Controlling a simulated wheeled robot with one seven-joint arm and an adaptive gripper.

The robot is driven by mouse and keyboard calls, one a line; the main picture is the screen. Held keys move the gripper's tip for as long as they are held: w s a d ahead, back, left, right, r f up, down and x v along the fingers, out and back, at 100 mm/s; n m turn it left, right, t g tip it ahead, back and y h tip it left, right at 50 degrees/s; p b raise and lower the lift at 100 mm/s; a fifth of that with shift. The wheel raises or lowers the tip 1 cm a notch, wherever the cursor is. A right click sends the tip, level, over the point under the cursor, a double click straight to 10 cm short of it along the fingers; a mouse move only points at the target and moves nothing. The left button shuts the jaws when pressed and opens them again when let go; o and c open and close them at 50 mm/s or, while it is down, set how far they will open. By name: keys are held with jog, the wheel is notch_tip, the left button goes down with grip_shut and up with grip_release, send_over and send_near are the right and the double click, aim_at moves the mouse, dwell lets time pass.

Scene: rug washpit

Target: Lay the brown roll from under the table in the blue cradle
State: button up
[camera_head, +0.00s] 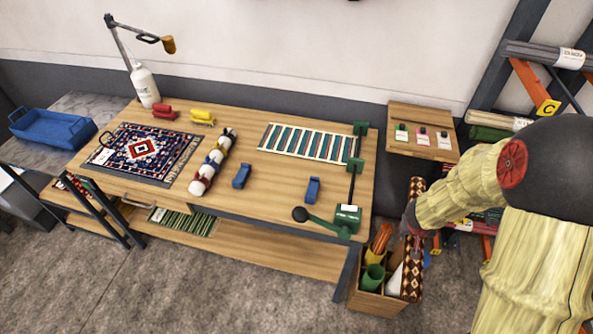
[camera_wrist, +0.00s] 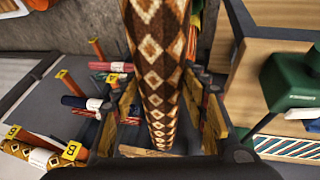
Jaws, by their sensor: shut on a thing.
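My gripper (camera_head: 410,222) is shut on a brown roll (camera_head: 412,270) with a cream diamond pattern. The roll stands roughly upright at the right side of a wooden crate (camera_head: 370,302); I cannot tell whether its lower end is inside. In the wrist view the roll (camera_wrist: 158,55) runs between the two fingers of my gripper (camera_wrist: 160,88). Two separate blue supports, a left one (camera_head: 241,176) and a right one (camera_head: 312,190), stand on the front of the table (camera_head: 270,187) and look like the blue cradle. Nothing lies on them.
The crate holds green, orange and white rolls. A green clamp-like device (camera_head: 345,215) with a black bar stands at the table's right end. A tied white roll (camera_head: 212,163) and a patterned rug (camera_head: 140,152) lie left of the cradle. A rack (camera_head: 500,120) stands at right.

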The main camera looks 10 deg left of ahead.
notch_tip(320, 180, up, 6)
jog(key=p, duration=0.4)
jog(key=shift+p, duration=0.35)
